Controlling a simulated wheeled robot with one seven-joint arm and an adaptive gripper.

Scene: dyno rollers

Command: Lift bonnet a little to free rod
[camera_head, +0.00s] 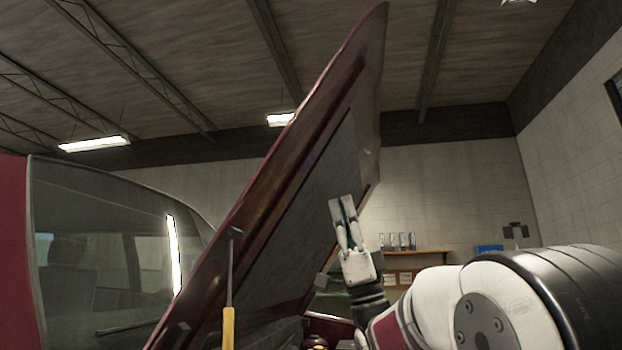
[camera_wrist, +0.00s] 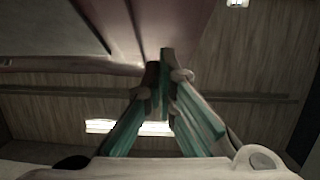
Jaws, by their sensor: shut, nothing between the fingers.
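The dark red bonnet (camera_head: 290,150) stands steeply raised in the head view, its grey lined underside facing right. A thin rod (camera_head: 229,290) with a yellow lower grip stands upright near the bonnet's lower left part. Its top reaches the bonnet edge; I cannot tell whether it is seated there. My gripper (camera_head: 342,202) points up in front of the bonnet's underside, to the right of the rod. Its fingers are shut and empty. In the wrist view the green-padded fingertips (camera_wrist: 161,66) come together near the bonnet's edge (camera_wrist: 125,35); contact is unclear.
The car's windscreen (camera_head: 110,250) is at left. A wooden shelf (camera_head: 420,252) with several small items hangs on the back wall. Part of the engine bay (camera_head: 320,340) shows below the bonnet. Ceiling lamps (camera_head: 95,144) are far above, with open air around the bonnet's top.

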